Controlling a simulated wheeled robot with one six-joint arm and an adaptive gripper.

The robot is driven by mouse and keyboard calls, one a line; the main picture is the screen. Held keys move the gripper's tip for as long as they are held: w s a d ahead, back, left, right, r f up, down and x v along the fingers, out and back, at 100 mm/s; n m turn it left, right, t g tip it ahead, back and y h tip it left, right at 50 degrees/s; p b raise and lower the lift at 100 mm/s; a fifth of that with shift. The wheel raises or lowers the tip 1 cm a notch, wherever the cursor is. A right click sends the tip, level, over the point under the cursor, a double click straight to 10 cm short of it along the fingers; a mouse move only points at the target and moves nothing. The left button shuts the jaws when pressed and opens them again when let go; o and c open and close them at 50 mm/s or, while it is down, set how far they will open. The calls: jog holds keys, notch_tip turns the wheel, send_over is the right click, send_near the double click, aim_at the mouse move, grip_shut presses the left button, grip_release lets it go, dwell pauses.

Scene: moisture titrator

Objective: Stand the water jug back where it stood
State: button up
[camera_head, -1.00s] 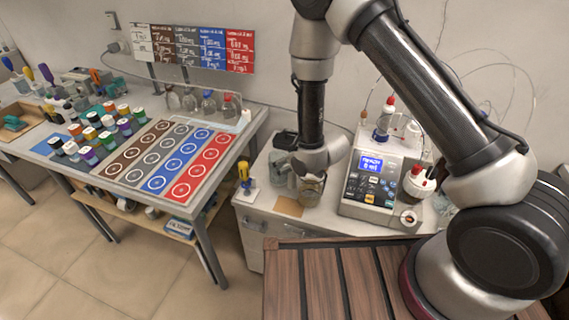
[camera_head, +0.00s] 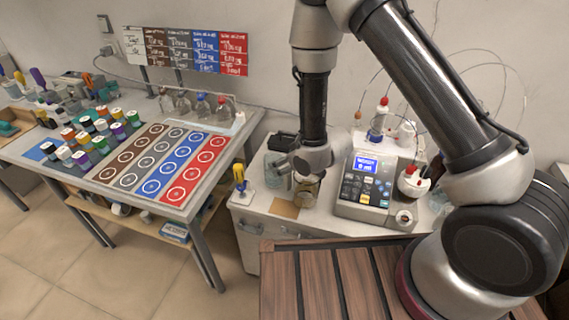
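A clear glass vessel with a brownish tint (camera_head: 307,190), which may be the water jug, stands upright or is held on the white bench just under my wrist. My gripper (camera_head: 285,180) is low over the bench, beside this vessel and in front of another clear, greyish container (camera_head: 272,172). The wrist covers part of both vessels. The fingers are small and partly hidden, so I cannot tell whether they are shut on either one. A tan square (camera_head: 286,209) lies bare on the bench in front of the gripper.
The titrator (camera_head: 364,190) with its lit screen and bottles stands close to the right. A yellow-handled tool in a stand (camera_head: 240,180) is to the left. A black object (camera_head: 282,142) is behind. The left table (camera_head: 112,187) holds many capped vials and coloured ring mats.

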jog(key=shift+s+d+r, duration=0.15)
jog(key=shift+r, duration=0.05)
dwell(0.4)
notch_tip(320, 180, up, 10)
jog(key=s+d+f+g+h, duration=0.3)
jog(key=s+d+g+h, duration=0.15)
jog(key=s+d, duration=0.45)
jog(key=s+d+r+m, duration=0.2)
jog(key=s+d+r, duration=0.3)
jog(key=d+r, duration=0.3)
jog(key=s+d+r+m+t+h, duration=0.1)
jog(key=s+d+r+m, duration=0.2)
jog(key=r, duration=0.9)
jog(key=s+d+r+m+t, duration=0.1)
jog(key=s+d+r+m, duration=0.2)
jog(key=s+d+r, duration=0.5)
jog(key=d+r, duration=0.1)
jog(key=d, duration=0.3)
jog(key=shift+s+d+r, duration=0.3)
jog(key=shift+s+r, duration=0.05)
jog(key=shift+r, duration=0.05)
